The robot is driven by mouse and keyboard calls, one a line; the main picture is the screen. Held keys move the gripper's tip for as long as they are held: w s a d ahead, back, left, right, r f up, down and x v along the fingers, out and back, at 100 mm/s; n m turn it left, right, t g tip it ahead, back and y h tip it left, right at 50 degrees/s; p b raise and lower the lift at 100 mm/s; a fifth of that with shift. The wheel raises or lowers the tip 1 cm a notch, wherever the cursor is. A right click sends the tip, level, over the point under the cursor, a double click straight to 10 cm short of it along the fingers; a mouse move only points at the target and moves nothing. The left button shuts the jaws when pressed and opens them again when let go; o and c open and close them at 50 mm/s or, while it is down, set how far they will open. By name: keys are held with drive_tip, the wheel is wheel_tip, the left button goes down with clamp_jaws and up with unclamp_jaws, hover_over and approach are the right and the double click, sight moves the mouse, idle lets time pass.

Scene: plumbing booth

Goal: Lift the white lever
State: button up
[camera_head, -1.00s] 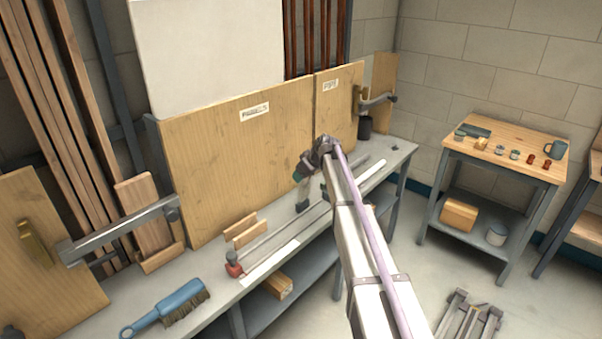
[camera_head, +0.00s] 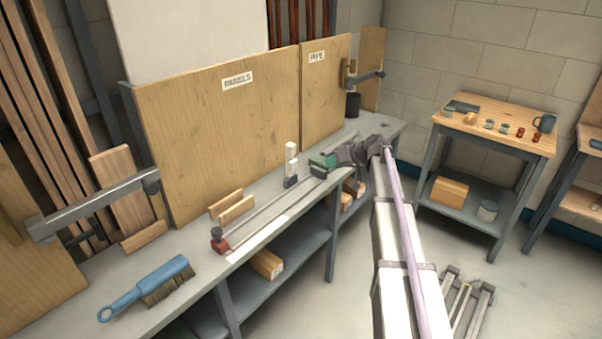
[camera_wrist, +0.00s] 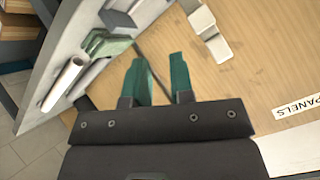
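The white lever (camera_head: 291,156) stands upright on a small dark base (camera_head: 290,181) on the bench, in front of the wooden panels. In the wrist view the white lever (camera_wrist: 207,28) shows at the top, beyond the fingertips and right of them. My gripper (camera_head: 330,158) is to the right of the lever in the head view, apart from it. In the wrist view my gripper (camera_wrist: 160,78) has its two teal fingers parted, with nothing between them.
A long bar clamp with a red end (camera_head: 220,244) lies along the bench (camera_head: 190,262). A green block (camera_wrist: 105,44) and a white tube (camera_wrist: 63,84) show in the wrist view. Small wooden strips (camera_head: 236,210) and a blue brush (camera_head: 160,285) lie left. Panels (camera_head: 235,135) stand behind.

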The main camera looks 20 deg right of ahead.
drive_tip(key=s+m+y, duration=0.1)
drive_tip(key=s+f+m+t+b, duration=0.1)
drive_tip(key=m, duration=0.1)
drive_tip(key=s+d+f+m+t+y+b, duration=0.1)
drive_tip(key=shift+m+y, duration=0.3)
drive_tip(key=shift+m, duration=0.1)
drive_tip(key=shift+c, duration=0.8)
drive_tip(key=r+m+y, duration=0.1)
drive_tip(key=r, duration=0.1)
drive_tip(key=a+r+m+t+p, duration=0.1)
drive_tip(key=r+m, duration=0.1)
drive_tip(key=r+m+t+y, duration=0.1)
drive_tip(key=r+m, duration=0.1)
drive_tip(key=shift+s+a+r+y+p, duration=0.2)
drive_tip(key=shift+s+r+y+p, duration=0.1)
drive_tip(key=shift+p, duration=0.1)
clamp_jaws()
drive_tip(key=b, duration=0.1)
approach(294, 147)
drive_tip(key=shift+m, duration=0.4)
drive_tip(key=x, duration=0.7)
drive_tip(key=shift+w+a, duration=0.1)
drive_tip(key=shift+w, duration=0.15)
drive_tip(key=shift+w, duration=0.1)
drive_tip(key=shift+w+a+r, duration=0.2)
drive_tip(key=shift+w+a, duration=0.2)
drive_tip(key=shift+w, duration=0.05)
